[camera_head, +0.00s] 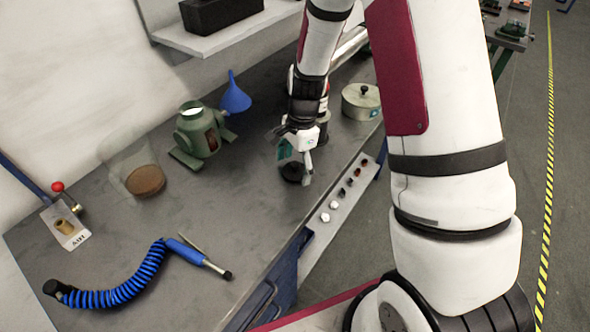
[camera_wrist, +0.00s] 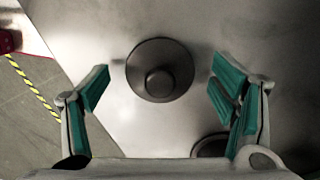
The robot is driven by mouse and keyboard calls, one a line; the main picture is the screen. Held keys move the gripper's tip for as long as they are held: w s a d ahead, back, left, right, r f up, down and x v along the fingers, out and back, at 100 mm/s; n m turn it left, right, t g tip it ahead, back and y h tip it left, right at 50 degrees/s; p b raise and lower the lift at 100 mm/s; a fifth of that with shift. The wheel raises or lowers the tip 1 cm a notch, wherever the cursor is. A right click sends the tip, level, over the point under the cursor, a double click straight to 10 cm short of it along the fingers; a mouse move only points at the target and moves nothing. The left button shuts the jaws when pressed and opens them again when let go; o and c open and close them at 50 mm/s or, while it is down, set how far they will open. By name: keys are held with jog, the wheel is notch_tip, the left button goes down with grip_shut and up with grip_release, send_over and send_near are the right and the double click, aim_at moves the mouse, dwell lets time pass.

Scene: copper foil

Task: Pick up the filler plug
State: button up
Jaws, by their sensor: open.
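The filler plug appears to be the dark round disc with a raised knob (camera_wrist: 160,54) in the wrist view. It lies flat on the grey bench top. In the head view it is the small black round piece (camera_head: 291,173) near the bench's front edge, partly hidden by a finger. My gripper (camera_head: 297,161) is open and points down just above it. In the wrist view the green-padded fingers of my gripper (camera_wrist: 160,80) stand to either side of the plug, apart from it, with nothing held.
A dark cylinder (camera_head: 322,126) and a lidded round pot (camera_head: 361,102) stand behind my gripper. A green lantern-like body (camera_head: 197,138), a blue funnel (camera_head: 235,97), a cork-coloured disc (camera_head: 146,181) and a blue coiled hose (camera_head: 120,290) are to the left. Small parts line the front ledge (camera_head: 340,196).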

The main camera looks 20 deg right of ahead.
jog(key=c, duration=1.3)
jog(key=shift+o, duration=0.2)
